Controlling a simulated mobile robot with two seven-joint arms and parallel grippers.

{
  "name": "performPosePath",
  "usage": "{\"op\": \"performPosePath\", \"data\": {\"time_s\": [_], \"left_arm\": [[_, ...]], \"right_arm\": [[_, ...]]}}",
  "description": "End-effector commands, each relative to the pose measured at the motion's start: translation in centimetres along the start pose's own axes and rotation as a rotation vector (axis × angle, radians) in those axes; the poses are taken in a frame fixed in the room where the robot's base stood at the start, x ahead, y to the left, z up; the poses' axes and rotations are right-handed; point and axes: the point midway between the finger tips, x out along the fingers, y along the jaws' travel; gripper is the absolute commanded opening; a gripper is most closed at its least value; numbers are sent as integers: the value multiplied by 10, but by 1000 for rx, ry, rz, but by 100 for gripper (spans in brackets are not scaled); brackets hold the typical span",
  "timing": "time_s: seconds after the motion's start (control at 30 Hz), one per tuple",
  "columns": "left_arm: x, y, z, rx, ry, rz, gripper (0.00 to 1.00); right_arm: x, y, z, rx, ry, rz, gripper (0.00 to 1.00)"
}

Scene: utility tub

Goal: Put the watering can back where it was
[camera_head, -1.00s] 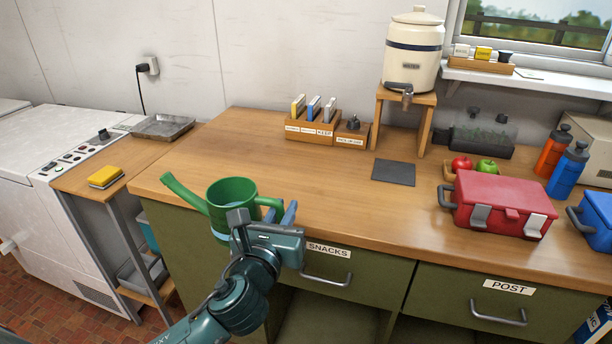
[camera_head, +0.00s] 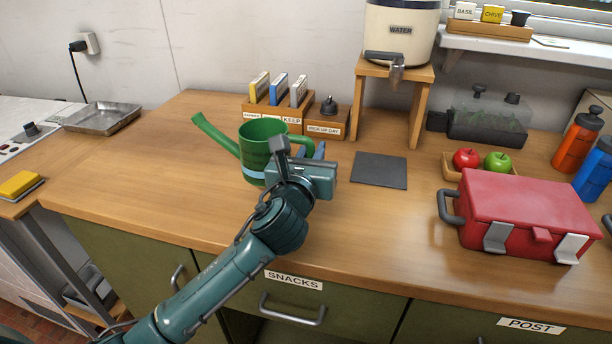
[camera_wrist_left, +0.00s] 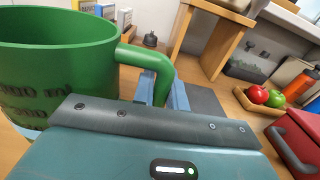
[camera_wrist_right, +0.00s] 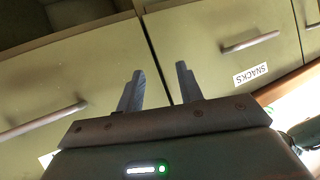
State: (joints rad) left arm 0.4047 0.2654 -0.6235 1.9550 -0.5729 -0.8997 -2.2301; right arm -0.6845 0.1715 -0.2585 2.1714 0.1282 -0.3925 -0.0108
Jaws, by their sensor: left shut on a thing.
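The green watering can (camera_head: 263,150) is upright at the middle left of the wooden counter, its spout pointing left. It also shows large in the left wrist view (camera_wrist_left: 60,65). My left gripper (camera_head: 312,152) is shut on the can's handle (camera_wrist_left: 150,62), to the right of the can body. I cannot tell whether the can's base touches the counter. My right gripper (camera_wrist_right: 160,88) is open and empty in front of the green drawers; it is out of the head view.
Behind the can stand the wooden card boxes (camera_head: 272,115). A dark square mat (camera_head: 379,170) lies to the right, in front of the water dispenser's stand (camera_head: 424,105). The red toolbox (camera_head: 520,215) and fruit tray (camera_head: 509,170) are further right. The counter's left part is clear.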

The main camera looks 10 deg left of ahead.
Motion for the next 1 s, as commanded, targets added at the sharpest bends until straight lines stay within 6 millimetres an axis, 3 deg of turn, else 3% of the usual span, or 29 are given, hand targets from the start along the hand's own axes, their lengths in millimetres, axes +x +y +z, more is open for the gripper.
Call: {"op": "performPosePath", "data": {"time_s": [0.4,0.77,0.8,1.0], "left_arm": [[0,2,-44,0,-4,0,0],[0,2,-47,2,-4,0,0],[0,2,-48,0,-1,0,15],[0,2,-48,0,-1,0,32]], "right_arm": [[4,1,2,24,23,-5,36],[4,1,1,27,23,-3,36],[4,1,2,27,23,-3,36],[4,2,2,27,22,-3,36]]}}
